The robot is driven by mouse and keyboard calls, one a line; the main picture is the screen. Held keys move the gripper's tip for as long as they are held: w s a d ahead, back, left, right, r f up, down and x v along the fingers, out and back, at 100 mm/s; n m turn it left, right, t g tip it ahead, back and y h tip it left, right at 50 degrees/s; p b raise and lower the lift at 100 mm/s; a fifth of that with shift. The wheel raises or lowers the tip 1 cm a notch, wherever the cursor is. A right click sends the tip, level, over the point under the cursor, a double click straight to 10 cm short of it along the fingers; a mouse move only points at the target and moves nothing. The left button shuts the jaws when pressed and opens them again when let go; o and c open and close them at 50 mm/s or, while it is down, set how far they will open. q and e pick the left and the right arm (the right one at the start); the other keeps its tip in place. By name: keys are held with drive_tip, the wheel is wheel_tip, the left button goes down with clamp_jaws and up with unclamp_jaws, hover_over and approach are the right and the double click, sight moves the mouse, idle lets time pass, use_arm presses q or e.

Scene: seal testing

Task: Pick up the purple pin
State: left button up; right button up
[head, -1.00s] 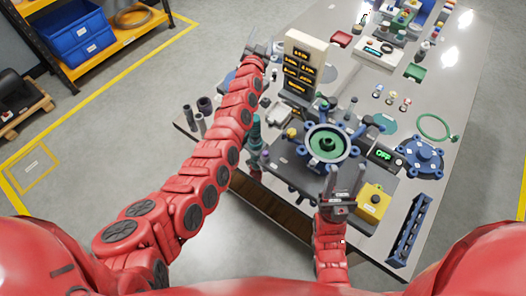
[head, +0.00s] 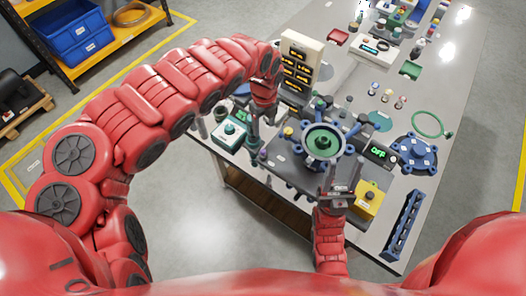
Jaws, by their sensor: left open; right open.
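A small purple pin (head: 262,154) appears to stand upright at the left edge of the dark fixture plate, small in the head view. My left gripper (head: 254,138) points down just above and left of it, open and apparently apart from it; the exact gap is hard to tell. My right gripper (head: 333,180) is open and empty over the front of the plate, close to the ring-shaped fixture (head: 324,143) with the green centre.
A teal button box (head: 229,134) stands left of my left gripper. A display tower (head: 299,68) rises behind it. A yellow box (head: 368,196), blue flange (head: 417,153) and blue rack (head: 404,222) lie to the right. Bare tabletop shows at the right edge.

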use_arm(q)
drive_tip(key=p, duration=0.1)
hover_over(263, 150)
drive_tip(key=f, duration=0.8)
drive_tip(key=shift+d+f, duration=0.25)
drive_tip(key=shift+f, duration=0.45)
wheel_tip(263, 150, down, 3)
drive_tip(key=shift+s+a+p, duration=0.1)
drive_tip(key=shift+s+p, duration=0.05)
drive_tip(key=shift+p, duration=0.75)
drive_tip(key=shift+f, duration=0.4)
drive_tip(key=shift+a+f, duration=0.15)
drive_tip(key=shift+f, duration=0.25)
clamp_jaws()
